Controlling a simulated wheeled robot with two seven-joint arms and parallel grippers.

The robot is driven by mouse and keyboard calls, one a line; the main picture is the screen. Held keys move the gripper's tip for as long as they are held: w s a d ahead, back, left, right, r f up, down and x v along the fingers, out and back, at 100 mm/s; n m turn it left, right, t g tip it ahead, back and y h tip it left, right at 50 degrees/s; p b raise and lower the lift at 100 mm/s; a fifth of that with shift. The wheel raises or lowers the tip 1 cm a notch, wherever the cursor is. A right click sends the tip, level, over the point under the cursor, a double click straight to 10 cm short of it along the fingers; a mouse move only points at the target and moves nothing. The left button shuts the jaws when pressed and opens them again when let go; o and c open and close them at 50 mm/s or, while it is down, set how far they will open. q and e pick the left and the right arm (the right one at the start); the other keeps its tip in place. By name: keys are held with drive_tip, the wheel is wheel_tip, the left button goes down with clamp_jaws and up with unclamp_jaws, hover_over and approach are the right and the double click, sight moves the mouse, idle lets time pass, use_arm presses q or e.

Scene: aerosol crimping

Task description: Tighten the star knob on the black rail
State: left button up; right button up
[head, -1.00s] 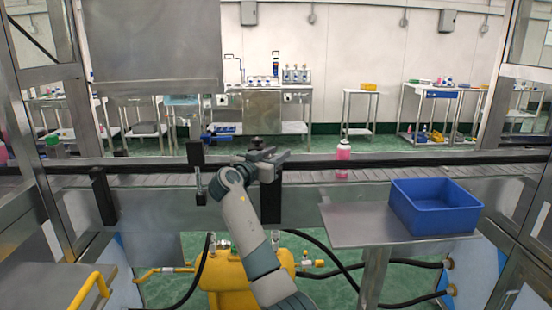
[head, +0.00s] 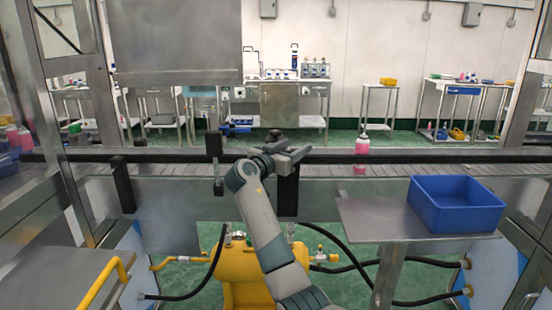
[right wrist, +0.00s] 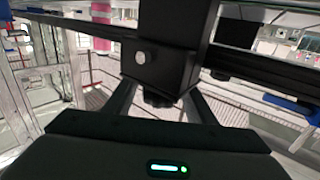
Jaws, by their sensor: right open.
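The black rail (head: 330,159) runs across the head view along a grey conveyor, and it also shows in the right wrist view (right wrist: 80,27). My right gripper (head: 289,156) is at the rail, by a black bracket (head: 288,192). In the right wrist view, a black clamp block (right wrist: 165,62) with a round silver spot sits on the rail. A small dark knob (right wrist: 160,98) shows below this block, between the two fingers of my open right gripper (right wrist: 161,103). Whether the fingers touch the knob cannot be told. My left gripper is not in view.
A pink bottle (head: 361,147) stands by the rail to the right. A blue bin (head: 455,206) sits on a metal side table (head: 375,222). Another black bracket (head: 123,186) and an upright black post (head: 214,146) stand left of my gripper.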

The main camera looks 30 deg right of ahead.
drive_tip(key=shift+s+a+f, duration=0.1)
drive_tip(key=shift+s+a, duration=0.05)
drive_tip(key=shift+a, duration=0.2)
use_arm(q)
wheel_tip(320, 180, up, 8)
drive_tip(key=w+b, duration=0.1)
drive_tip(key=b, duration=0.1)
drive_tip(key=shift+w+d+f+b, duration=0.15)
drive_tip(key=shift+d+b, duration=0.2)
use_arm(e)
drive_tip(key=v, duration=1.6)
